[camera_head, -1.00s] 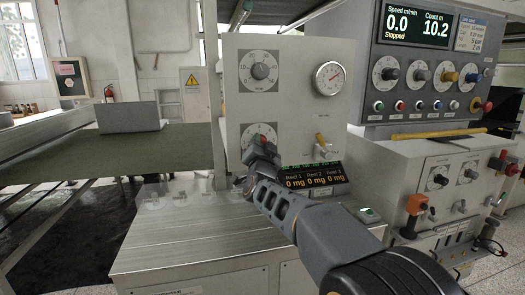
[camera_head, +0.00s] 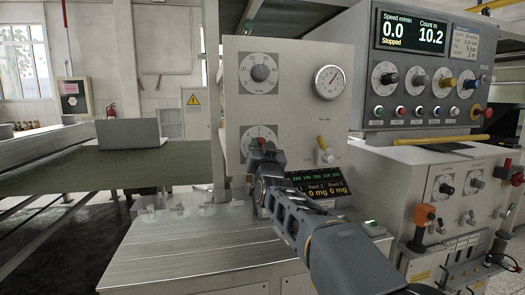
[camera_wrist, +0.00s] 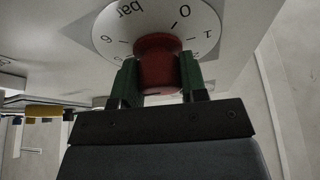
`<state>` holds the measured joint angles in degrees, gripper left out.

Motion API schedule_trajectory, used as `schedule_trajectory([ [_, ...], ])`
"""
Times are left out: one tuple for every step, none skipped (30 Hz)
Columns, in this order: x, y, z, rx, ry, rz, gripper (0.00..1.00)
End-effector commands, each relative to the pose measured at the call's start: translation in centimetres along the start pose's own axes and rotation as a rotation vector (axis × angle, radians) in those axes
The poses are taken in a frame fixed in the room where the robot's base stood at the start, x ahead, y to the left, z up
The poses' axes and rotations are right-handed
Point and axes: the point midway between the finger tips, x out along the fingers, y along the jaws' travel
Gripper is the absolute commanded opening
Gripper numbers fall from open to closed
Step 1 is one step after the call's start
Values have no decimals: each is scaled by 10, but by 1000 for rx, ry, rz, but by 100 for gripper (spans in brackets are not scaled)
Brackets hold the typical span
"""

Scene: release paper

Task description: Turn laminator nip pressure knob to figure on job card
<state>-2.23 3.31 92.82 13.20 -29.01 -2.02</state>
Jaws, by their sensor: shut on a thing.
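A red knob (camera_wrist: 158,62) sits at the centre of a white round dial (camera_wrist: 105,30) marked "bar" with figures around it, seen upside down in the wrist view. My gripper (camera_wrist: 160,80) is shut on the knob, one green-padded finger on each side. In the head view my gripper (camera_head: 262,147) is at the lower dial (camera_head: 252,133) of the pale panel and hides part of it. The knob's pointer is hidden or too dark to read. A pale card (camera_head: 467,40), perhaps the job card, is beside the speed display; its text is too small to read.
A second dial with a grey knob (camera_head: 260,73) is above, with a round gauge (camera_head: 329,82) to its right. A small yellow-tipped lever (camera_head: 324,150) and a dark display (camera_head: 318,187) are close to my arm. A metal bench (camera_head: 190,245) lies below.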

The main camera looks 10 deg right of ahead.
Motion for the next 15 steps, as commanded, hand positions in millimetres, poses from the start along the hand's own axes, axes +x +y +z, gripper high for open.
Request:
schedule_trajectory([
  [0,0,0,-1,-2,0,16],
  [0,0,0,-1,-2,0,16],
  [0,0,0,-1,-2,0,16],
  [0,0,0,0,-2,0,16],
  [0,0,0,0,-2,0,16],
  [0,0,0,0,-2,0,16],
  [0,0,0,0,-2,0,16],
  [0,0,0,0,-2,0,41],
  [0,0,0,0,-2,0,44],
  [0,0,0,0,-2,0,47],
  [0,0,0,1,-2,0,50],
  [0,0,0,1,-2,0,54],
  [0,0,0,1,-2,0,57],
  [0,0,0,1,-2,0,60],
  [0,0,0,1,-2,0,64],
])
